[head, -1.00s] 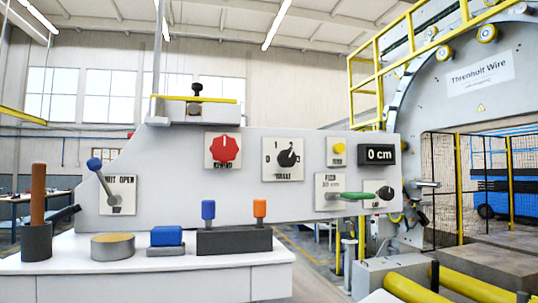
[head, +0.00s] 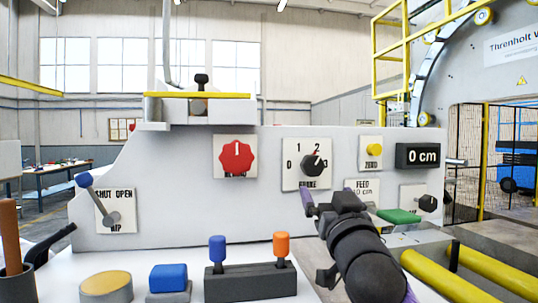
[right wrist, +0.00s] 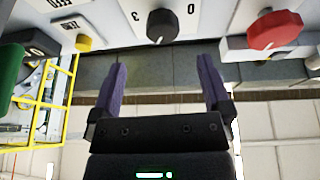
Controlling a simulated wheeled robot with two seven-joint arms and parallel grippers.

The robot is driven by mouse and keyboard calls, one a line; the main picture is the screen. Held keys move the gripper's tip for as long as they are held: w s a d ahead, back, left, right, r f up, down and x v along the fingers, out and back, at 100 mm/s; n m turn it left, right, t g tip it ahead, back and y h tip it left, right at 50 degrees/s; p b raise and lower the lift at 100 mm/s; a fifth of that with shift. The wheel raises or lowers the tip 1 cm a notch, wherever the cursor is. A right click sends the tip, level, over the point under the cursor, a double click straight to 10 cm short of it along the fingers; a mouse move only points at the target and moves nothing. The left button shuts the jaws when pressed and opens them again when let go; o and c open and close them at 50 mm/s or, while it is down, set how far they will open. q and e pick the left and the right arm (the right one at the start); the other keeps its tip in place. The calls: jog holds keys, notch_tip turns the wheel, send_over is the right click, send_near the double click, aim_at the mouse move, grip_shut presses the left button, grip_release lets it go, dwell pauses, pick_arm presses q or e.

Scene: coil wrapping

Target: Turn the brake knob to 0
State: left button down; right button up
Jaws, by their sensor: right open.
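The brake knob (head: 314,161) is a black dial on a white plate marked 0, 1, 2 and 3, on the grey panel. Its white line points up and slightly right, near the 2. My right gripper (head: 330,196) is open and empty in front of the panel, just below the brake plate and apart from the knob. In the right wrist view the picture is upside down; the brake knob (right wrist: 161,26) lies beyond the gap between the two purple fingers (right wrist: 162,78). My left gripper is not in view.
A red knob (head: 236,157) is left of the brake, and a yellow button (head: 374,150) is right of it. A green-handled lever (head: 399,216) sits close to my right gripper. Blue and orange handles (head: 281,246) stand on the white table below.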

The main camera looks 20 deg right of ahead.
aim_at(314, 166)
jog(key=p+x, duration=0.1)
jog(key=x, duration=0.3)
jog(key=r+p+x, duration=0.1)
jog(key=p+x, duration=0.1)
jog(key=x, duration=0.3)
jog(key=shift+s+a+r, duration=0.1)
jog(key=shift+s+a, duration=0.05)
jog(key=shift+s, duration=0.05)
jog(key=shift+w+p, duration=0.3)
jog(key=shift+w, duration=0.05)
jog(key=c, duration=1.3)
